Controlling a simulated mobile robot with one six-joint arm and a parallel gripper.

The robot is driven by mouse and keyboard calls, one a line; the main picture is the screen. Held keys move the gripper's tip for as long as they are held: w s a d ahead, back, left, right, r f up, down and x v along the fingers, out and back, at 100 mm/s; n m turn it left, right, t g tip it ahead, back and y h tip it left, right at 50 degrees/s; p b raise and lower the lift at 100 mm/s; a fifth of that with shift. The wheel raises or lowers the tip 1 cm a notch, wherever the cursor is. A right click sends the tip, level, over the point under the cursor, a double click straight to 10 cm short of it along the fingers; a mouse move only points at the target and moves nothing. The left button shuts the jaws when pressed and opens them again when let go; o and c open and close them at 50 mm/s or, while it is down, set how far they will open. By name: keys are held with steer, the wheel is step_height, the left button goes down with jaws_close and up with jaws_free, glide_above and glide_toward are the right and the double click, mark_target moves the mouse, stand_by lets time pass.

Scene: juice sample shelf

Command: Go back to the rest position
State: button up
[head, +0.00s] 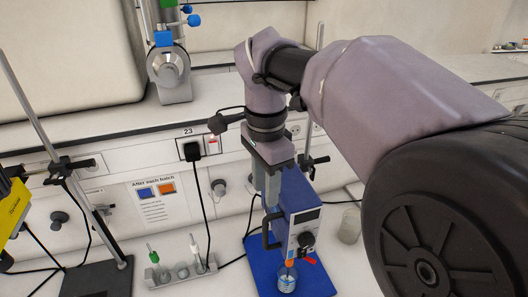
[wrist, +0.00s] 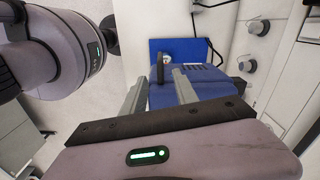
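My gripper (head: 270,200) points down, just above and behind the blue instrument (head: 302,208). In the wrist view its two fingers (wrist: 158,82) stand apart with nothing held between them. The blue instrument also shows beyond the fingers in the wrist view (wrist: 205,84), and its dark handle (wrist: 160,70) lies past the fingertips. Whether a finger touches the instrument I cannot tell. My arm is bent, reaching out over the bench from the right.
A small jar (head: 287,281) stands under the instrument on a blue base (head: 262,278). A holder with pens or probes (head: 180,273), a clear beaker (head: 350,226) and a clamp stand (head: 97,279) are nearby.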

step_height(320, 180, up, 4)
steer(key=shift+f, duration=0.25)
steer(key=s+d+f+n+t+b, duration=0.2)
steer(key=s+f+b, duration=0.3)
steer(key=f+b, duration=0.3)
steer(key=s+d+f+n+t+y+b, duration=0.1)
steer(key=s+f+b, duration=0.5)
steer(key=f, duration=0.7)
steer(key=s+d+f+n+t+y+b, duration=0.1)
steer(key=s+d+f+n+b, duration=0.4)
steer(key=f+b, duration=0.6)
steer(key=shift+s+d+t, duration=0.2)
steer(key=shift+s+t, duration=0.35)
steer(key=shift+t, duration=0.35)
